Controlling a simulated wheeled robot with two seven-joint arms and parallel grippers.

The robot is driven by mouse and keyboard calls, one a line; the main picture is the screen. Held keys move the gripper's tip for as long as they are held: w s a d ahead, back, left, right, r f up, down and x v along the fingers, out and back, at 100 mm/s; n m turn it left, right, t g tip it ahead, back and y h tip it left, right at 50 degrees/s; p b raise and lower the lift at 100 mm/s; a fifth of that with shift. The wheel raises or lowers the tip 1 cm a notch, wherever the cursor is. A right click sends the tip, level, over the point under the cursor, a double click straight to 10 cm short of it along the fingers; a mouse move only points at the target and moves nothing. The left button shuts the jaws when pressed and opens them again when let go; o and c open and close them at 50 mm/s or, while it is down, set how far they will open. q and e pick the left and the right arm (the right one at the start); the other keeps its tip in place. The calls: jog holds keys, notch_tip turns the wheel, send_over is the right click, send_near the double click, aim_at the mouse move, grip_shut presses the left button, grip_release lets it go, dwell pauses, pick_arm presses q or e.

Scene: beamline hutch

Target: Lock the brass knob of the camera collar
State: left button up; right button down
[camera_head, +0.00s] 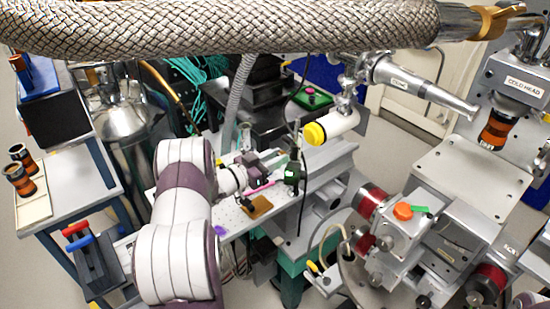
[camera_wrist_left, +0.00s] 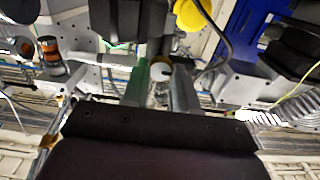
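In the head view my left arm reaches in from the lower left, and its gripper (camera_head: 277,164) is over the optics bench, pointing at a small dark upright camera-like unit (camera_head: 292,176) with a green top. In the left wrist view the two grey fingers of the left gripper (camera_wrist_left: 161,82) stand apart with a gap between them. A small round piece with a pale face and brass-coloured edge (camera_wrist_left: 160,71) shows in line with this gap; I cannot tell whether it is between the fingertips or beyond them. No clear brass knob or collar shows in the head view. My right gripper is not in view.
A braided hose (camera_head: 220,28) crosses the top of the head view. A yellow-capped pipe (camera_head: 315,133) hangs just above and right of the gripper; the yellow cap also shows in the wrist view (camera_wrist_left: 191,13). The cold head (camera_head: 518,85) is far right. A brown pad (camera_head: 259,207) lies on the bench.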

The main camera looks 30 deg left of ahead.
pick_arm(q)
grip_shut()
jog(key=shift+d+f+m+b, duration=0.1)
jog(key=shift+f+m+b, duration=0.05)
jog(key=shift+m+b, duration=4.95)
jog(key=shift+d+f+m+b, duration=0.1)
jog(key=shift+m+b, duration=3.9)
jog(key=shift+b, duration=2.1)
jog(key=o, duration=1)
grip_release()
jog(key=shift+s, duration=0.1)
